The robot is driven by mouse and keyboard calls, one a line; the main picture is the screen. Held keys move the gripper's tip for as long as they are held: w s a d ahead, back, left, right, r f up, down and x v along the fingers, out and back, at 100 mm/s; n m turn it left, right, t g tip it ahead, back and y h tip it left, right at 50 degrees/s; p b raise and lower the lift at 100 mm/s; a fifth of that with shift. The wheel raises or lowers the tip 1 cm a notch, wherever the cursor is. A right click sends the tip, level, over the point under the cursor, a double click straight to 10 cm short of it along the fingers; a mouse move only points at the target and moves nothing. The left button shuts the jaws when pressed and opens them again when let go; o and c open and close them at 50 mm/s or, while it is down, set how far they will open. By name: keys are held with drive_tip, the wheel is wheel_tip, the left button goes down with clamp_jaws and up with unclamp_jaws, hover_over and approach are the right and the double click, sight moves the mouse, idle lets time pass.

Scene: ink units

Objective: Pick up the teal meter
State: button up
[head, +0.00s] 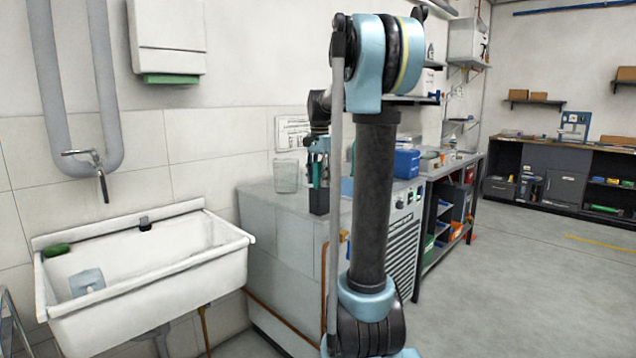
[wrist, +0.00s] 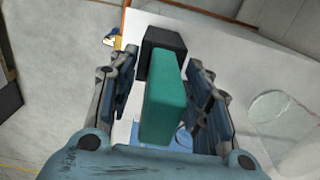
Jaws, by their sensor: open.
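The teal meter (wrist: 166,105) is a tall block that fills the space between the fingers of my gripper (wrist: 162,76) in the wrist view. The fingers are open, one on each side of it, with a narrow gap on at least the right. A dark box (wrist: 164,45) adjoins the meter's far end. In the head view my gripper (head: 318,148) points down over the cabinet top, above the dark box (head: 319,202). The meter (head: 316,174) shows there only as a thin teal strip above the box, partly hidden by the fingers.
A clear glass beaker (head: 286,176) stands left of the dark box on the grey cabinet (head: 262,215), and also shows in the wrist view (wrist: 272,108). A blue box (head: 406,164) sits to the right, behind my arm. A white sink (head: 150,262) is at left.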

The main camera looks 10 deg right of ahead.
clamp_jaws()
drive_tip(key=shift+r, duration=0.1)
